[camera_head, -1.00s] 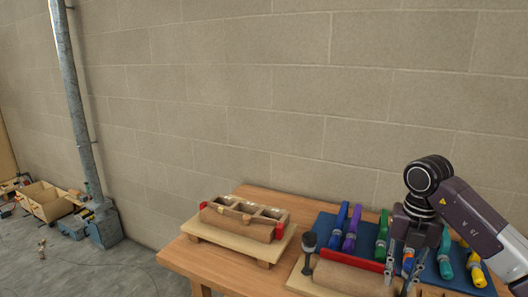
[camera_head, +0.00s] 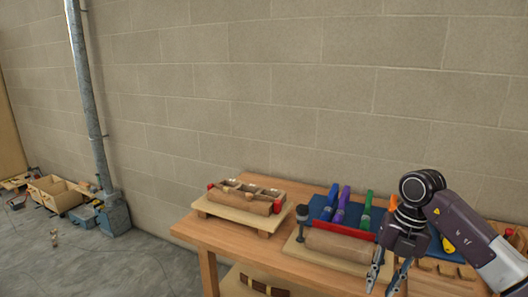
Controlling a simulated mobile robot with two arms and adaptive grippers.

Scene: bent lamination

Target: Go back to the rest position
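My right gripper (camera_head: 388,278) hangs down at the front of the workbench (camera_head: 225,241), its two fingers spread apart with nothing visible between them. It overlaps the right part of the wooden form (camera_head: 340,246) in the picture, so contact there cannot be told. The form lies on a pale board, with a dark-headed mallet (camera_head: 303,226) standing at its left end. A second form (camera_head: 243,203) with red ends rests on a raised board at the left of the bench. Colored clamps, including a purple one (camera_head: 342,203), stand on a blue mat (camera_head: 320,209). My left gripper is out of view.
A block wall (camera_head: 250,90) runs behind the bench. A lower shelf (camera_head: 232,284) holds a dark strip. A metal pipe (camera_head: 88,100) and a wooden box (camera_head: 58,195) stand at the left, with open grey floor before them.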

